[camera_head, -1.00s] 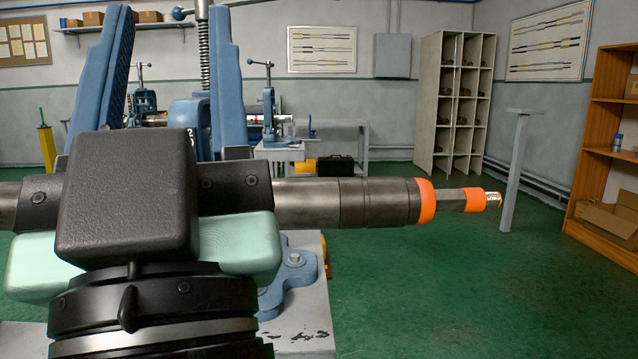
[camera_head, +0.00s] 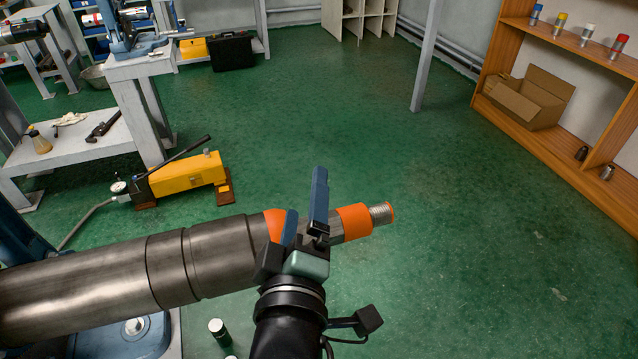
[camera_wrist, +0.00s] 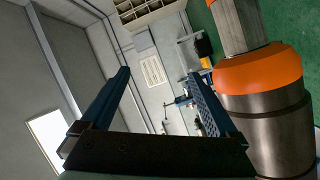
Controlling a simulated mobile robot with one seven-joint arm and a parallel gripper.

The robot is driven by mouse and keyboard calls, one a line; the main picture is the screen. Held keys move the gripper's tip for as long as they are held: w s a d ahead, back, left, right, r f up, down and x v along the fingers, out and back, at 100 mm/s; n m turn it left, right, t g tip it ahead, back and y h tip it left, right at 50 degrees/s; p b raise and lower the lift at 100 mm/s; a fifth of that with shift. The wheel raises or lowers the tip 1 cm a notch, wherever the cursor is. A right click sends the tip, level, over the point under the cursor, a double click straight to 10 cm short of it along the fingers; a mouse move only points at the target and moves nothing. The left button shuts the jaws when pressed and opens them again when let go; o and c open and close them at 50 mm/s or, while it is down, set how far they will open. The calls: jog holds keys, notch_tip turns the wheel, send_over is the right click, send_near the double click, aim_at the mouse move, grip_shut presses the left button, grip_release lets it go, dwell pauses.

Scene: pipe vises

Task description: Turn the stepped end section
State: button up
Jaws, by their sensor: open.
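The pipe (camera_head: 110,275) runs from the lower left to a stepped end section (camera_head: 345,227) with two orange bands and a bright threaded tip (camera_head: 380,214). My gripper (camera_head: 305,192) is at the narrower grey part between the orange bands, its blue fingers pointing up in the head view. It hides some of that part. In the wrist view the fingers (camera_wrist: 163,73) are open with only distant background between them. There the orange band (camera_wrist: 258,70) and the pipe lie to the right, outside the fingers.
A yellow hydraulic pump (camera_head: 187,174) with a black lever stands on the green floor behind the pipe. A blue vise base (camera_head: 125,338) and a small bottle (camera_head: 219,331) are below the pipe. Wooden shelves (camera_head: 530,137) stand at right. The floor right of the pipe end is clear.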

jog(key=s+f+n+g+p, duration=0.4)
jog(key=s+f+n+p, duration=0.2)
jog(key=f+n+p, duration=0.1)
jog(key=shift+h, duration=0.3)
jog(key=b+x, duration=0.1)
jog(key=x, duration=1.1)
jog(key=shift+w+d+f, duration=0.2)
jog(key=shift+f, duration=0.1)
jog(key=c, duration=1.4)
jog(key=shift+f+b, duration=0.15)
jog(key=shift+b, duration=0.3)
jog(key=shift+b, duration=0.35)
